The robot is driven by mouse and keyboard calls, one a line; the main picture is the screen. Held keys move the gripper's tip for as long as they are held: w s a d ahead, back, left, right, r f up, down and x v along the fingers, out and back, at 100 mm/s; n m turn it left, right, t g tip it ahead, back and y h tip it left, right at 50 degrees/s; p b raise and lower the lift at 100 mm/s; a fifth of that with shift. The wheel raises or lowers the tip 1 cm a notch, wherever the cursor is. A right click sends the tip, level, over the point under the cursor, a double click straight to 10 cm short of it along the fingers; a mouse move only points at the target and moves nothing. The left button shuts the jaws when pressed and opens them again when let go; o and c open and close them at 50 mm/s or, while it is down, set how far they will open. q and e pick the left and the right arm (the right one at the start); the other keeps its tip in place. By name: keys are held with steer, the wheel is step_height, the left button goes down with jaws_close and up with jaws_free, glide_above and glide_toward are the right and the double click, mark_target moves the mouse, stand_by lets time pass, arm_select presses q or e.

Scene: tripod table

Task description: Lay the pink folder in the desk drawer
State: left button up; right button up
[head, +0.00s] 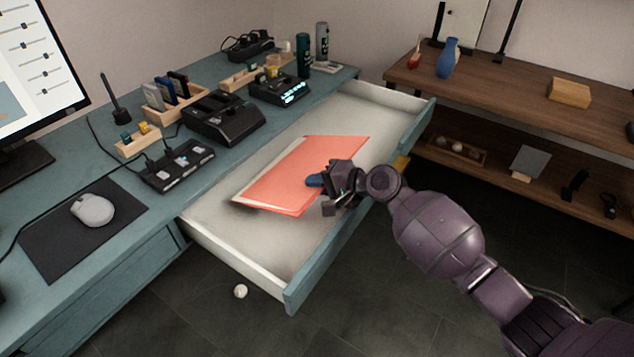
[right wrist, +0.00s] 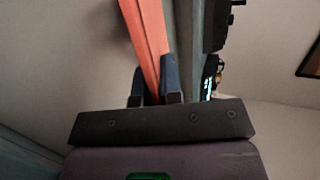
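The pink folder (head: 300,172) lies within the outline of the open desk drawer (head: 232,258), slightly tilted. Whether its underside touches the drawer floor I cannot tell. My right gripper (head: 322,186) is at the folder's right edge, over the drawer, with one blue fingertip on top of the folder. In the right wrist view the folder (right wrist: 146,40) runs down between the two fingers of my right gripper (right wrist: 156,88), which are closed on its edge. My left gripper is in neither view.
The teal desk (head: 105,275) holds a power strip (head: 178,165), black docks (head: 222,118), a mouse (head: 92,209) and bottles (head: 322,42) behind the drawer. A wooden shelf (head: 520,95) stands at the right.

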steer(key=o, duration=0.5)
steer(key=f, duration=0.1)
steer(key=s+f, duration=0.1)
steer(key=f, duration=0.1)
steer(key=shift+d, duration=0.1)
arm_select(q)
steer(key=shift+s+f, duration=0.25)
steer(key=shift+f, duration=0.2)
arm_select(e)
steer(key=shift+f, duration=0.1)
steer(key=shift+d+r, duration=0.2)
steer(key=shift+d, duration=0.05)
steer(key=v, duration=0.3)
steer(key=r+p+v, duration=0.1)
steer(key=v, duration=0.2)
steer(key=w+p+v, duration=0.1)
steer(key=v, duration=0.2)
steer(key=shift+s+d+r, duration=0.1)
steer(key=shift+s+r, duration=0.1)
steer(key=shift+r, duration=0.35)
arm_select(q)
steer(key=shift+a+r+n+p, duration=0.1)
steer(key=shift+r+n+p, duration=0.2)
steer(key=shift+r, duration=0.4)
arm_select(e)
steer(key=shift+s+d+r, duration=0.25)
steer(key=shift+d+r, duration=0.1)
steer(key=shift+r, duration=0.15)
